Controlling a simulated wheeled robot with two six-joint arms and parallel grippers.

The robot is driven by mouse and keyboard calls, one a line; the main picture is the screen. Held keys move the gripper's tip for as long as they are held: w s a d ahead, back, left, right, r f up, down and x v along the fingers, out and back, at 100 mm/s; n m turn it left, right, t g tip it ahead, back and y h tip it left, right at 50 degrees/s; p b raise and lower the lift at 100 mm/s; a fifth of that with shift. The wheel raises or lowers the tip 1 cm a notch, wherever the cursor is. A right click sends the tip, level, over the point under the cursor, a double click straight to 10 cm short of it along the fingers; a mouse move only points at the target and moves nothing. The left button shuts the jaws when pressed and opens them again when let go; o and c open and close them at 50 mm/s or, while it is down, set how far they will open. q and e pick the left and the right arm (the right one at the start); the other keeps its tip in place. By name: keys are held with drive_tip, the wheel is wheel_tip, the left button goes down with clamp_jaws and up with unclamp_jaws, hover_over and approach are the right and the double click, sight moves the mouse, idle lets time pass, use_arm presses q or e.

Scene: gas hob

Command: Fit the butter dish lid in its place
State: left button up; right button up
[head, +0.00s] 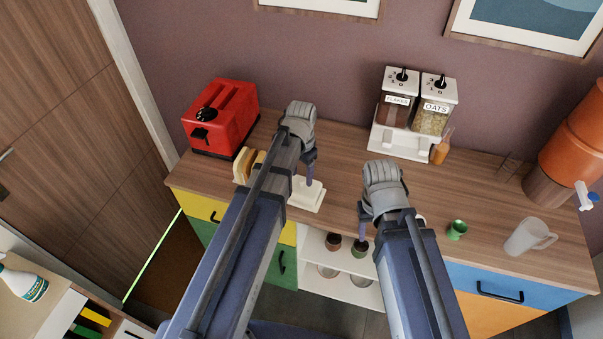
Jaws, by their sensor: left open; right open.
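A low white butter dish (307,194) sits near the front edge of the wooden counter, left of centre. My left gripper (310,172) points down at it and is open. I cannot tell whether its fingers touch the dish, and my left arm hides part of it. I cannot make out the lid as a separate piece. My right gripper (362,234) is open near the counter's front edge, to the right of the dish. A small pale edge (421,219) shows beside my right arm, too hidden to identify.
On the counter (340,170) stand a red toaster (222,115), bread slices (243,166), a white cereal dispenser (405,140), an orange bottle (440,150), a green cup (457,230), a clear jug (530,236) and an orange drink dispenser (574,145). Jars stand on shelves below.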

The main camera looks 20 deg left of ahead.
use_arm(q)
wheel_tip(320, 180, up, 6)
drive_tip(key=p, duration=0.5)
drive_tip(key=shift+f, duration=0.1)
use_arm(e)
wheel_tip(320, 180, up, 6)
drive_tip(key=shift+f, duration=0.15)
use_arm(q)
drive_tip(key=shift+f, duration=0.1)
